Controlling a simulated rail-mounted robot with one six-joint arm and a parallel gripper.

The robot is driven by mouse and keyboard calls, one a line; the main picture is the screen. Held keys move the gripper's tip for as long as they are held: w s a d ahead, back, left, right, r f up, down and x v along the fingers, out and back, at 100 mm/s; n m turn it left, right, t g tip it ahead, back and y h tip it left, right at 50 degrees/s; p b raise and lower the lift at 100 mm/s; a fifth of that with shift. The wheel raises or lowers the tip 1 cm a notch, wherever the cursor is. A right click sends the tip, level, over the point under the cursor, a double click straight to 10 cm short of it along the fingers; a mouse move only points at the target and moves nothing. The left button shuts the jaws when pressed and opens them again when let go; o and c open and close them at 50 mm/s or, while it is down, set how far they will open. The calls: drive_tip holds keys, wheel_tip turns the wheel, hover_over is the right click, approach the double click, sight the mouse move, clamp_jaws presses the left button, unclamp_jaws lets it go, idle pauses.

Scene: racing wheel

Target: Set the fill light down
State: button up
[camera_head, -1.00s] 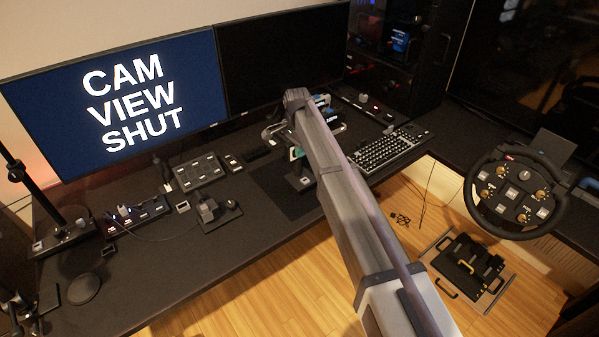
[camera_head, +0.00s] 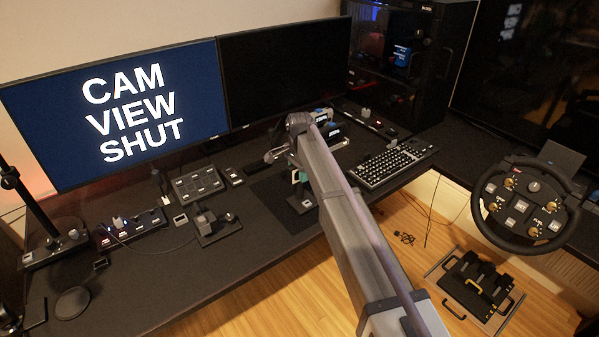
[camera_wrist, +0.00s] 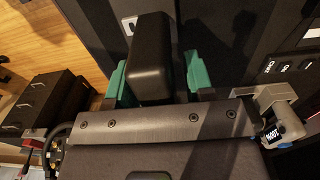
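I take the dark, round-edged block in the wrist view to be the fill light (camera_wrist: 150,60); it lies between the two teal fingertips of my gripper (camera_wrist: 158,78). The left fingertip looks close against it. A dark strip shows between it and the right fingertip, so contact there is unclear. In the head view my gripper (camera_head: 297,176) points down over the dark mat, mostly hidden behind my arm. A small dark foot (camera_head: 302,201) with a pale mark shows just below it, at or near the mat. I cannot tell whether it touches the mat.
A dark mat (camera_head: 268,193) lies on the black desk (camera_head: 150,275). A keyboard (camera_head: 395,163) is to its right. Control boxes (camera_head: 198,184) and a small stand (camera_head: 215,226) are to its left. Two monitors (camera_head: 120,115) stand behind. A racing wheel (camera_head: 525,205) is at the right.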

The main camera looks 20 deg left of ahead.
wheel_tip(320, 180, up, 12)
drive_tip(key=p, duration=1.2)
drive_tip(key=shift+r, duration=0.25)
drive_tip(key=shift+f, duration=0.1)
drive_tip(key=s+d+n, duration=0.1)
drive_tip(key=s+d, duration=0.3)
drive_tip(key=d, duration=0.8)
drive_tip(key=s+d+n, duration=0.1)
drive_tip(key=s+d, duration=0.4)
drive_tip(key=d, duration=0.7)
drive_tip(key=s+d+n, duration=0.1)
drive_tip(key=s+d, duration=0.5)
drive_tip(key=d, duration=0.1)
drive_tip(key=s+d+n, duration=0.2)
drive_tip(key=s+d, duration=0.4)
drive_tip(key=d, duration=0.1)
drive_tip(key=s+d+n, duration=0.1)
drive_tip(key=s+d, duration=0.5)
drive_tip(key=d, duration=0.1)
drive_tip(key=shift+s+d+n, duration=0.1)
drive_tip(key=shift+s+n, duration=0.3)
